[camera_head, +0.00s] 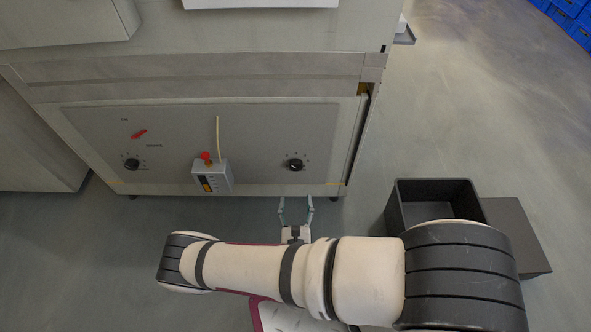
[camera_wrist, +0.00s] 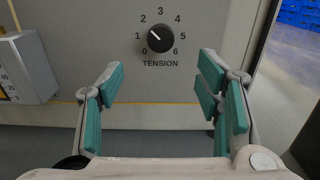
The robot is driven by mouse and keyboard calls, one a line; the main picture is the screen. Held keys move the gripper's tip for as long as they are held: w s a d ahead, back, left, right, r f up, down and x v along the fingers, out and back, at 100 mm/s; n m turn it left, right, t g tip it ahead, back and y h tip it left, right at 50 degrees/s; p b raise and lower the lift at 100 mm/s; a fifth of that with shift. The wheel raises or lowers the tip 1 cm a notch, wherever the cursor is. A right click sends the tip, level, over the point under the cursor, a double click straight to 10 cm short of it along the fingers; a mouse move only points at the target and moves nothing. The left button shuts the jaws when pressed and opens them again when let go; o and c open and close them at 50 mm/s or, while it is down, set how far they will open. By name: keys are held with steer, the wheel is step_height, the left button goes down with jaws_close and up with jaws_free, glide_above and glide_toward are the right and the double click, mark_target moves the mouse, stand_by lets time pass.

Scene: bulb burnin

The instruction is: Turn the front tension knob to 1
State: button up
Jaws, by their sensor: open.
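The tension knob (camera_wrist: 160,38) is a round black dial on the grey front panel, above the printed word TENSION, with numbers 0 to 6 around it. Its light pointer mark slants to the upper left, roughly between 1 and 2. The knob also shows in the head view (camera_head: 294,165), at the right of the panel. My gripper (camera_wrist: 162,78) is open and empty. Its teal-padded fingers are spread left and right, lower in the wrist picture than the knob and apart from it. In the head view my gripper (camera_head: 296,204) is just below the panel's lower edge.
A grey box (camera_head: 212,177) with a red button is on the panel left of the knob. Further left are another black knob (camera_head: 131,164) and a red switch (camera_head: 139,134). A black open bin (camera_head: 437,187) stands on the floor at right. The panel around the tension knob is clear.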

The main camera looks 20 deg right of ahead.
mark_target(296, 167)
steer(key=b+x, duration=0.4)
steer(key=x, duration=0.9)
steer(key=shift+w+d, duration=0.1)
steer(key=shift+w, duration=0.15)
steer(key=c, duration=1.2)
